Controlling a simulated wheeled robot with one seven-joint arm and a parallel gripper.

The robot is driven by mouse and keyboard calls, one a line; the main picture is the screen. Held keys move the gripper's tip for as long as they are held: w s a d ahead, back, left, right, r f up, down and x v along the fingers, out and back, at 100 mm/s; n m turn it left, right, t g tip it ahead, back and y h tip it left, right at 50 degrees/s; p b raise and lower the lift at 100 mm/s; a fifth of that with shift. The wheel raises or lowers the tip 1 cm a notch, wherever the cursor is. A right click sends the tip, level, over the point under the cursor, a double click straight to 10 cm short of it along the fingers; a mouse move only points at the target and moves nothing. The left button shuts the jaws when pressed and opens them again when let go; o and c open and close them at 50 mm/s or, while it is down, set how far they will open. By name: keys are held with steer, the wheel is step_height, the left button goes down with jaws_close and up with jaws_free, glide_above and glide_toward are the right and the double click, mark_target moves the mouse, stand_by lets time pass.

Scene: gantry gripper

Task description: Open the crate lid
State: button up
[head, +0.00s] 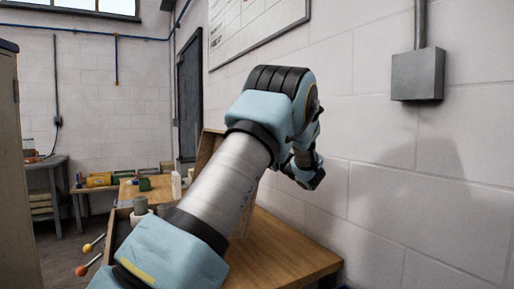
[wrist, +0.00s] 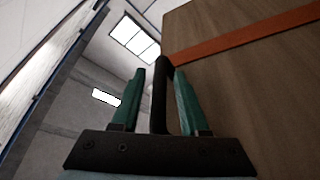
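In the wrist view a brown wooden panel with an orange strip, which looks like the crate lid (wrist: 245,85), fills the right side. A black bar, apparently its handle (wrist: 161,95), runs between the two green fingers of my gripper (wrist: 160,85). The fingers stand apart on either side of the bar, with a gap at least on the left. In the head view the lid (head: 207,147) stands raised and steep behind my arm, which hides much of it. Part of the crate (head: 116,228) shows left of my arm. My fingertips are hidden there.
The wooden table (head: 285,250) has bare room at its right, close to the white block wall. A grey wall box (head: 417,75) hangs at right. Red-orange (head: 81,270) and yellow (head: 88,247) knobs stick out at lower left. A bench with small items stands behind.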

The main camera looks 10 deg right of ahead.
jaws_close()
stand_by(1.2)
